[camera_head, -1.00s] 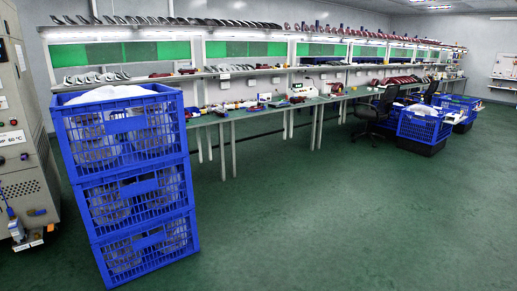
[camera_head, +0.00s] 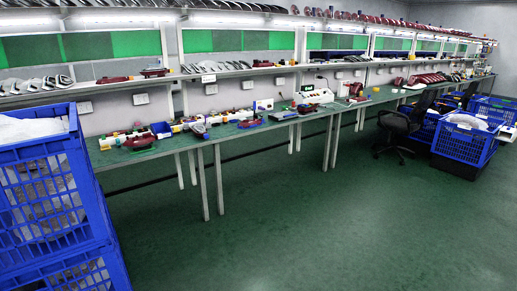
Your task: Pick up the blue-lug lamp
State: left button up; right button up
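A long green workbench (camera_head: 150,153) runs along the wall, with several small lamps and parts on it. A dark red lamp (camera_head: 138,141) lies near its left end. A grey-topped lamp (camera_head: 199,130) lies to the right of it, and a red lamp with some blue (camera_head: 250,122) lies further right. They are too small to tell which one is the blue-lug lamp. Neither of my grippers shows in the head view.
Stacked blue crates (camera_head: 50,190) stand close at the left. A black office chair (camera_head: 398,125) stands by the bench at the right, with more blue crates (camera_head: 464,143) beyond it. The green floor (camera_head: 290,230) in front of the bench is clear.

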aim_at(199, 129)
jog(key=i+u, duration=0.1)
jog(key=i, duration=0.55)
jog(key=i+u, duration=0.15)
jog(key=i, duration=0.5)
jog(key=i+l+u, duration=0.1)
jog(key=i, duration=0.55)
jog(key=i+l+u, duration=0.15)
jog(key=i, duration=0.5)
